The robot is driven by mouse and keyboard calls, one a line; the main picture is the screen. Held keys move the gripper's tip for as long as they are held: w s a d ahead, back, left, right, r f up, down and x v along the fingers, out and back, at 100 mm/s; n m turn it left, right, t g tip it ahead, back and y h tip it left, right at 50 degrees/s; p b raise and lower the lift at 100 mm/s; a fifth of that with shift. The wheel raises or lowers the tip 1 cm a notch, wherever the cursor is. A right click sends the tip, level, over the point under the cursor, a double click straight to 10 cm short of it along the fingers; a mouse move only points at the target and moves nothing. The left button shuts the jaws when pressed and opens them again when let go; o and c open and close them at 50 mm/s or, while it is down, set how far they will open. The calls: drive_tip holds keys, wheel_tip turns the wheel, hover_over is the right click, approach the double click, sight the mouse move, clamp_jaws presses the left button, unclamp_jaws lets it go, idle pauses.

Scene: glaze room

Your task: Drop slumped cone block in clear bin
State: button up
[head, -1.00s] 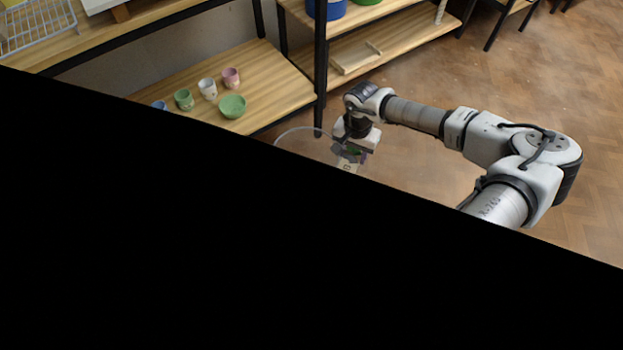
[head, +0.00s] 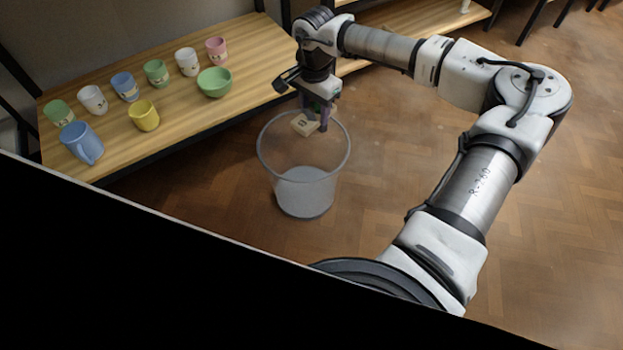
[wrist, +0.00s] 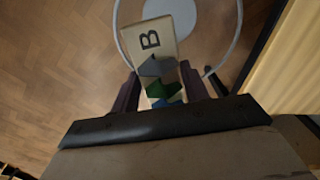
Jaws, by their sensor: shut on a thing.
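In the head view my gripper (head: 317,112) holds the block (head: 304,125) at the rear rim of the clear bin. The clear bin (head: 268,165) is a round see-through bin standing on the floor. In the wrist view its rim (wrist: 236,45) lies beyond and below the block. The gripper hides part of the block.
A wooden shelf (head: 175,110) at left holds several pastel cups, a blue mug (head: 82,142), a yellow cup (head: 144,115) and a green bowl (head: 214,82). Open wood floor (head: 385,160) lies right of the bin. A black area covers the lower left of the head view.

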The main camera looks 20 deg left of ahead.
drive_tip(key=shift+w+a+f+b, duration=0.15)
drive_tip(key=shift+a+f+b, duration=0.2)
drive_tip(key=shift+a+b, duration=0.25)
drive_tip(key=shift+w+a+f+b, duration=0.1)
drive_tip(key=shift+a+f+b, duration=0.3)
drive_tip(key=shift+b, duration=0.2)
wheel_tip(320, 180, down, 6)
drive_tip(key=b, duration=0.4)
drive_tip(key=shift+r, duration=0.2)
drive_tip(key=o, duration=1.1)
drive_tip(key=shift+r, duration=0.1)
wheel_tip(320, 180, up, 14)
drive_tip(key=p, duration=0.5)
drive_tip(key=shift+f, duration=0.2)
